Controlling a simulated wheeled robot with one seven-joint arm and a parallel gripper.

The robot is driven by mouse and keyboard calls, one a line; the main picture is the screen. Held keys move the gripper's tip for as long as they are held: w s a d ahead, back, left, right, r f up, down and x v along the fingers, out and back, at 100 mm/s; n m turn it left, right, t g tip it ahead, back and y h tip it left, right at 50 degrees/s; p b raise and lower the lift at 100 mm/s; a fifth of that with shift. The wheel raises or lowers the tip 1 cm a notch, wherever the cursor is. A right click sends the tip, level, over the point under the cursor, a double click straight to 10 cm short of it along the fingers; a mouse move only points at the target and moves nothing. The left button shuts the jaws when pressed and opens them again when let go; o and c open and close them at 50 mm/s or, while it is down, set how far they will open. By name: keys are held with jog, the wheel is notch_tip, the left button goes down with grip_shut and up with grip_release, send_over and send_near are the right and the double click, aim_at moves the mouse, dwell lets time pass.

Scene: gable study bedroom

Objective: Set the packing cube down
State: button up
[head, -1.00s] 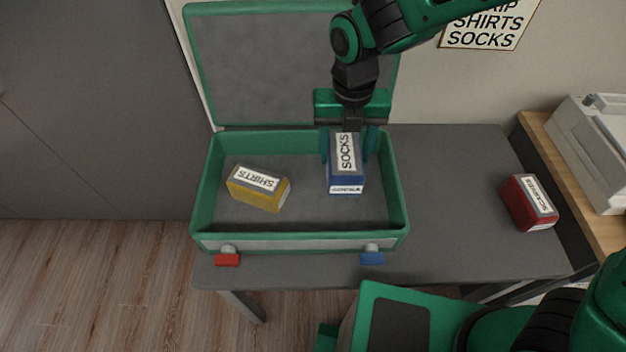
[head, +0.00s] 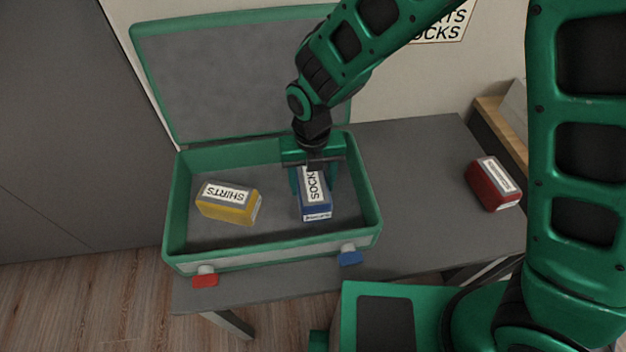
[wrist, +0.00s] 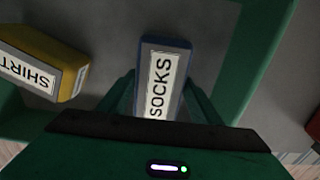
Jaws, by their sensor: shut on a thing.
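The blue packing cube (head: 317,211) has a white label reading SOCKS and is inside the open green suitcase (head: 270,249), in its right half. My gripper (head: 314,184) is shut on it from above, one finger on each side. In the wrist view the blue cube (wrist: 160,80) sits between the two green fingers (wrist: 158,100), label up. Its underside is hidden, so I cannot tell whether it touches the suitcase floor. A yellow cube labelled SHIRTS (head: 228,204) lies in the left half, apart from the blue one.
A red cube (head: 492,184) lies on the grey desk (head: 415,180) right of the suitcase. The raised lid (head: 225,75) stands behind. Red (head: 205,280) and blue (head: 350,258) latches are on the front wall. Bare suitcase floor lies between the two cubes.

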aim_at(312, 182)
jog(key=o, duration=1.2)
jog(key=shift+f, duration=0.1)
notch_tip(312, 182, up, 12)
jog(key=shift+r, duration=0.15)
